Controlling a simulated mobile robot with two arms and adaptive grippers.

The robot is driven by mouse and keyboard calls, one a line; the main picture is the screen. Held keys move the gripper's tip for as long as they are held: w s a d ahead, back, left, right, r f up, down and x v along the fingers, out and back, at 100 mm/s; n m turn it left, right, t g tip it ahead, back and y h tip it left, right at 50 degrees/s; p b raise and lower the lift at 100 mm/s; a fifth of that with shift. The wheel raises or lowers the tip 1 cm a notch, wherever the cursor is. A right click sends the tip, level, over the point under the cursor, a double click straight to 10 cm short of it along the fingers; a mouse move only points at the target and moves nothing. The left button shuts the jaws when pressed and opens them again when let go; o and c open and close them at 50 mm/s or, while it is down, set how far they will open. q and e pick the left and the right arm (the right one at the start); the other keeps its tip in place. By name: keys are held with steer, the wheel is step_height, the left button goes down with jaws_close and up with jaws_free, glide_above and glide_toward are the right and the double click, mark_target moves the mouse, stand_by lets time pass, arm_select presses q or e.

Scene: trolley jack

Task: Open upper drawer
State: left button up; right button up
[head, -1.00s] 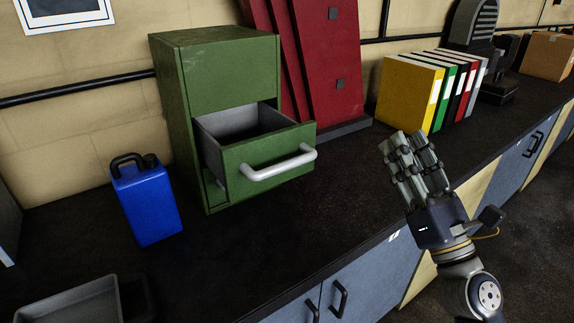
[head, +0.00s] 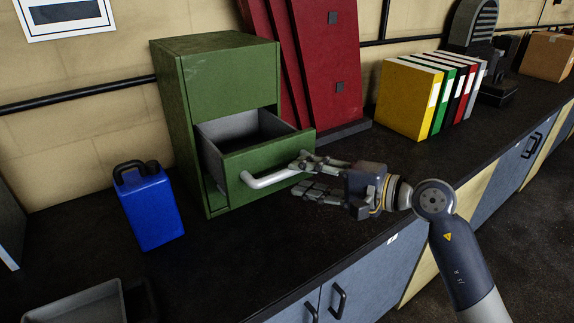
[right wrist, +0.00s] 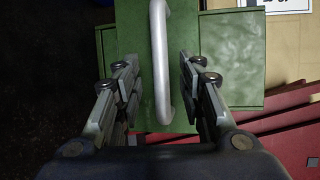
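The green cabinet (head: 215,75) stands on the dark worktop. Its drawer (head: 262,158) is pulled partly out below a plain upper panel, and its grey inside shows empty where visible. A pale bar handle (head: 268,181) crosses the drawer front. My right gripper (head: 301,176) is open at the right end of this handle. In the right wrist view the handle (right wrist: 161,60) runs between the two spread fingers of my right gripper (right wrist: 160,78), with a gap on each side. My left gripper is not in view.
A blue canister (head: 152,208) stands left of the cabinet. Red panels (head: 330,60) lean behind it, and several binders (head: 408,98) stand to the right. A grey tray (head: 75,305) is at the lower left. The worktop before the drawer is clear.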

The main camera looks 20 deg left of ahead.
mark_target(291, 172)
steer(key=p+x, duration=0.1)
steer(key=x, duration=0.3)
steer(key=shift+a+r, duration=0.1)
steer(key=shift+r, duration=0.05)
steer(key=shift+w+a+f+p, duration=0.2)
steer(key=shift+a+f+p, duration=0.1)
steer(key=shift+a, duration=0.15)
jaws_close()
